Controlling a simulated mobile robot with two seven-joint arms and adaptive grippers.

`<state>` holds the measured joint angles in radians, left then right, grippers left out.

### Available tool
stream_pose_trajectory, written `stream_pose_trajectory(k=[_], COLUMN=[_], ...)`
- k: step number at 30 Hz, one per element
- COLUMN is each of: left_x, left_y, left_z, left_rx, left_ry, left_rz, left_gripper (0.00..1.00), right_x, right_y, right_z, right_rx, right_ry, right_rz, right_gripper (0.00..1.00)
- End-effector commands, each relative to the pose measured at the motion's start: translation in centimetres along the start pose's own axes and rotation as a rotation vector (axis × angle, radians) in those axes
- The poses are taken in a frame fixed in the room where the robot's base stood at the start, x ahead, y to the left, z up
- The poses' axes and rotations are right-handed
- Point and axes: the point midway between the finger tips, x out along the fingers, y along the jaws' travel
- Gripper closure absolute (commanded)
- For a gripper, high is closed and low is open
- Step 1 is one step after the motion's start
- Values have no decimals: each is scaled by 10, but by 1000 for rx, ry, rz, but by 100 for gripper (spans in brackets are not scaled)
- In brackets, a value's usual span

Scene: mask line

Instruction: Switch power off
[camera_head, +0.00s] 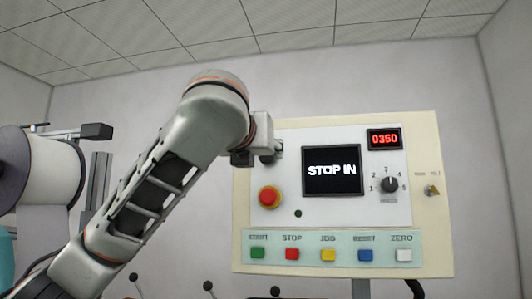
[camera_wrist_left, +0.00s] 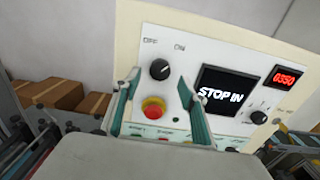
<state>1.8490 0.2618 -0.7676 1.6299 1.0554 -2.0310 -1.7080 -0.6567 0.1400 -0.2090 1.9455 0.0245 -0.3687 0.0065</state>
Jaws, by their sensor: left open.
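The control panel (camera_head: 345,215) stands ahead, with a cream frame and white face. Its black rotary power knob (camera_wrist_left: 159,69), under the OFF and ON labels, shows in the left wrist view; its exact setting is too small to tell. In the head view my arm covers most of that area. My left gripper (camera_wrist_left: 159,81) is open, its two green-grey fingers on either side of the knob in the picture; I cannot tell whether they touch it. In the head view the wrist is at the panel's upper left. My right gripper is not in view.
A red emergency button (camera_head: 269,197) sits just below the knob. The screen (camera_head: 332,170) reads STOP IN, and a red display (camera_head: 384,139) reads 0350. A numbered dial (camera_head: 390,184) is at the right. Several coloured buttons line the bottom. Cardboard boxes (camera_wrist_left: 50,94) are at the left.

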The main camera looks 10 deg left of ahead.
Motion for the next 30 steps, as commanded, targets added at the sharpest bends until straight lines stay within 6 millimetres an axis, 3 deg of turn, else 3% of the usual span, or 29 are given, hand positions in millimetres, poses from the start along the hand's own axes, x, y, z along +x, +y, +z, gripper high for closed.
stream_pose_trajectory(k=[3,9,19,24,30], left_x=[20,39,43,43,42], left_y=[0,0,0,0,0], left_z=[1,0,-1,-1,0], left_rx=[-1,-2,-2,-2,-6], left_ry=[3,2,0,0,0], left_rz=[1,0,-1,-1,-1], left_gripper=[57,57,57,96,96], right_x=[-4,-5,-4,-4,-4], right_y=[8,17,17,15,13], right_z=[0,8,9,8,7], right_rx=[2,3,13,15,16], right_ry=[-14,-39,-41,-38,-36], right_rz=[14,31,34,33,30], right_gripper=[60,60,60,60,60])
